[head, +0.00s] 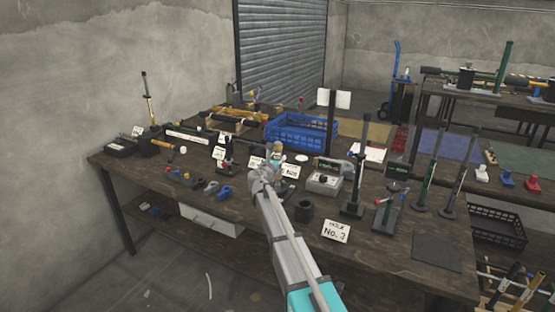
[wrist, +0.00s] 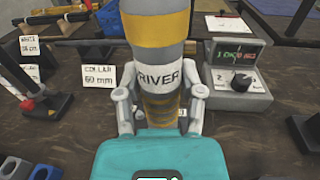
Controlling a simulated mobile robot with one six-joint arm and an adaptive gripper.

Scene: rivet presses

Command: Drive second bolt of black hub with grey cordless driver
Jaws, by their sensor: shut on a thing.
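My gripper (wrist: 159,112) is shut on the cordless driver (wrist: 157,35), a thick grey body with yellow bands and a white label ending in "RIVER". The driver runs up out of the wrist view, and its bit is not seen. In the head view my gripper (head: 264,174) and the driver (head: 277,152) are above the middle of the bench, partly hidden by my arm. A short black cylinder with a dark opening, which looks like the black hub (head: 304,211), stands right of my arm.
A grey control box (head: 324,180) with a dial and lit display stands right of the driver. A blue crate (head: 305,128) is behind. Black press stands (head: 353,180) and a "No. 3" card (head: 336,231) are to the right. Small blue and grey blocks (head: 212,187) lie left.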

